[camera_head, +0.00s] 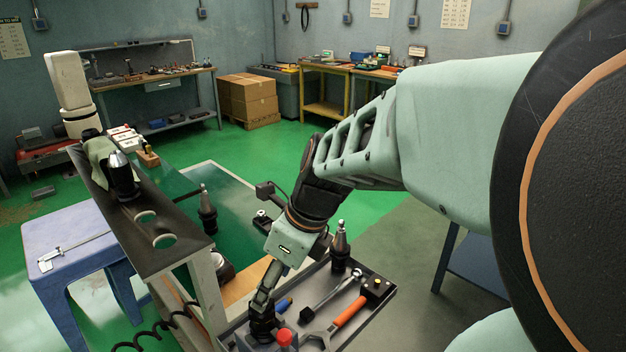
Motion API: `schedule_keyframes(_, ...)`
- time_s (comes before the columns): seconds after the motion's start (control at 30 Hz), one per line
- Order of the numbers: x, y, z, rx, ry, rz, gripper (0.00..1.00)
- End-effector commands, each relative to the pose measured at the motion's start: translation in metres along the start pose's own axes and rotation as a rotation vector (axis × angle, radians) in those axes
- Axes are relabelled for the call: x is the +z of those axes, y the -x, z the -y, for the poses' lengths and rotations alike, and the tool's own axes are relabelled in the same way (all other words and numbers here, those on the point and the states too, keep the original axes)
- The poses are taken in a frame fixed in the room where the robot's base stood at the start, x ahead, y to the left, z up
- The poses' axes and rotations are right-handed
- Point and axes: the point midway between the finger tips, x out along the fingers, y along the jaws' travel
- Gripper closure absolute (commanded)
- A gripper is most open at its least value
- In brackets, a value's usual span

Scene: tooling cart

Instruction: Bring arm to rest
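My arm reaches in from the right and bends down over the tooling cart. My gripper (263,322) points down at the lower middle, over the near left part of the grey tray (372,318). A dark object with a red knob (285,338) is right beside the fingertips; I cannot tell whether they touch it. The fingers are small and dark here, so whether they are open or shut does not show.
The tray also bears a tool holder (340,247), a wrench (331,294) and an orange-handled hammer (352,311). A raised rack (165,262) with a black tool holder (122,178) stands left. A blue stool (75,235) holds a caliper (70,250). Green floor behind is open.

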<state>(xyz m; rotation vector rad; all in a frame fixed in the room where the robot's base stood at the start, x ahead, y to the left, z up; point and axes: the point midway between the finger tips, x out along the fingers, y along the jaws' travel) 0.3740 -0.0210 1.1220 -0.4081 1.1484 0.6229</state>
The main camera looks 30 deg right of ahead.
Motion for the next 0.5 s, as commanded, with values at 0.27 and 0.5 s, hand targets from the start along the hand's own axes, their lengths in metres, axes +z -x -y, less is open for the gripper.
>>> schedule_keyframes(0.27, 0.007, 0.012, 0.001, -0.022, 0.012, 0.026, 0.43)
schedule_keyframes(0.5, 0.007, 0.000, 0.001, -0.019, 0.011, 0.026, 0.43)
